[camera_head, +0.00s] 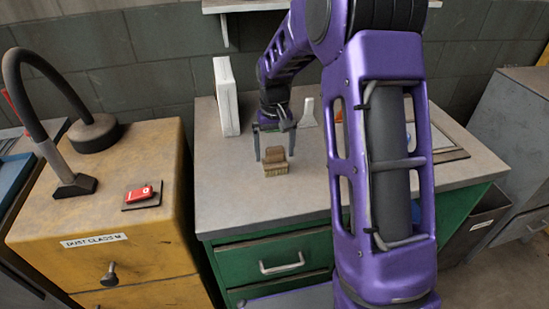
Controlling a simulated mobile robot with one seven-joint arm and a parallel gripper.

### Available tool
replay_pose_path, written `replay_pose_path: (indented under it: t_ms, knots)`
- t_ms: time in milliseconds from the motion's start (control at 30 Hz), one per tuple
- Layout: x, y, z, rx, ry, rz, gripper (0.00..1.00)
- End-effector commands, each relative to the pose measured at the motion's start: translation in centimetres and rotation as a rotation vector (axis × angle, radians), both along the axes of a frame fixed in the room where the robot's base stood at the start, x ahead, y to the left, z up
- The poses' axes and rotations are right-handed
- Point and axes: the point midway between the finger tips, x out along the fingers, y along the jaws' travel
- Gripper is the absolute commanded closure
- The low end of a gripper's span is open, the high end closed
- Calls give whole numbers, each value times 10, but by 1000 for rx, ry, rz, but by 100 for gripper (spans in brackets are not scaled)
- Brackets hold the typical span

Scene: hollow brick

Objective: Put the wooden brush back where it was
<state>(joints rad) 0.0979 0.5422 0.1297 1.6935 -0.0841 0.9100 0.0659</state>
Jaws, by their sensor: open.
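The wooden brush (275,165) stands on the grey top of the green cabinet (225,190), left of my arm, with its tan bristles towards the front. My gripper (275,157) is open above and around the brush's upper part. One dark finger shows to the left of the brush and the other to its right. I cannot tell from this view whether the fingers touch it. No mark or holder for the brush is clear in view.
A white upright box (226,97) stands behind left, and a pale scraper-like tool (308,113) lies behind right. A yellow cabinet (95,240) on the left carries a red device (139,193) and a black hose (35,110). The counter's front left is clear.

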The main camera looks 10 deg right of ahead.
Motion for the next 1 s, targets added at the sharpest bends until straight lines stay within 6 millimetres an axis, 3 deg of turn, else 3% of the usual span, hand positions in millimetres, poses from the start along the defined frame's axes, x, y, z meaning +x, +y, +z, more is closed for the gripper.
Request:
replay_pose_path:
  t_ms: [200, 400, 867, 1000]
  knots:
    - [1, 0, 50, -1, -4, 1, 0]
    - [0, 0, 77, -1, -2, 1, 0]
    - [0, 1, 85, 1, -2, 3, 0]
    - [11, 15, 99, 19, -51, 38, 0]
